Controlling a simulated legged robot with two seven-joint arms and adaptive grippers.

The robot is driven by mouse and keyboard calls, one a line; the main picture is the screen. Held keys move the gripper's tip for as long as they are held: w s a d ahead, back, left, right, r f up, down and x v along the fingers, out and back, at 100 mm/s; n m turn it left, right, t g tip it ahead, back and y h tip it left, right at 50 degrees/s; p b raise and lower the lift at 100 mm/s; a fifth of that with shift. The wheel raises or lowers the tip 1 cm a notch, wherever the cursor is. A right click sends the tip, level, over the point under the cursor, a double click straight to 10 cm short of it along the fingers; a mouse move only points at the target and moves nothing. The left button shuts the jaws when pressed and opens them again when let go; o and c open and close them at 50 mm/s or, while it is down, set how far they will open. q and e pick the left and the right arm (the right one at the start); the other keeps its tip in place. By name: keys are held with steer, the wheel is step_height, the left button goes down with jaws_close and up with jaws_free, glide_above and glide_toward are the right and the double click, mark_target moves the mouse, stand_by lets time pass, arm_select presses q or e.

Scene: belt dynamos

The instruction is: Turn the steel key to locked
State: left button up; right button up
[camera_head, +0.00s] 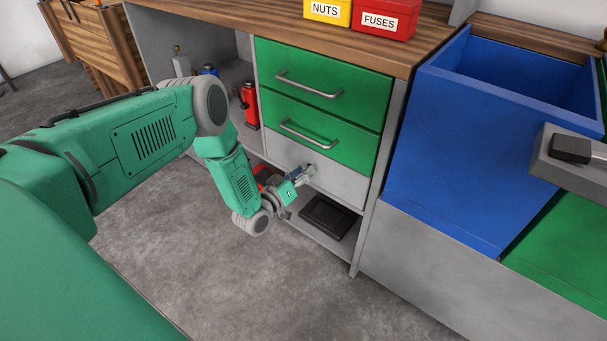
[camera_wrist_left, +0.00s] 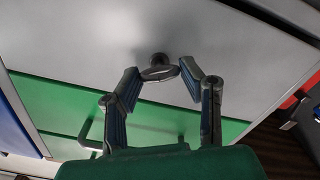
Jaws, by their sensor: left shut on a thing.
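The steel key (camera_wrist_left: 158,70) shows in the left wrist view. Its dark round stem meets the grey drawer front (camera_wrist_left: 225,50), and its flat bow lies between my fingertips. My left gripper (camera_wrist_left: 160,76) is shut on the key, with one finger on each side. In the head view my left gripper (camera_head: 303,174) is at the grey drawer front (camera_head: 335,184), below two green drawers, and the key is too small to make out there. My right gripper is not in view.
Two green drawers (camera_head: 345,75) with bar handles sit above the grey one. A dark flat tray (camera_head: 326,217) lies on the shelf below. A red extinguisher-like bottle (camera_head: 250,105) stands left.

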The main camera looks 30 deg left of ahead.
arm_select(q)
steer(key=n, duration=0.2)
steer(key=n+b, duration=0.1)
steer(key=n, duration=0.1)
steer(key=n+b, duration=0.1)
steer(key=n, duration=0.1)
steer(key=shift+a+f+n, duration=0.2)
steer(key=shift+f+n, duration=0.1)
steer(key=n+b, duration=0.3)
steer(key=n, duration=0.2)
steer(key=shift+s+a+n, duration=0.1)
steer(key=shift+n, duration=0.2)
steer(key=shift+f, duration=0.1)
steer(key=o, duration=1.1)
steer(key=shift+o, duration=0.2)
steer(key=shift+s, duration=0.35)
steer(key=s+a, duration=0.1)
steer(key=s, duration=1)
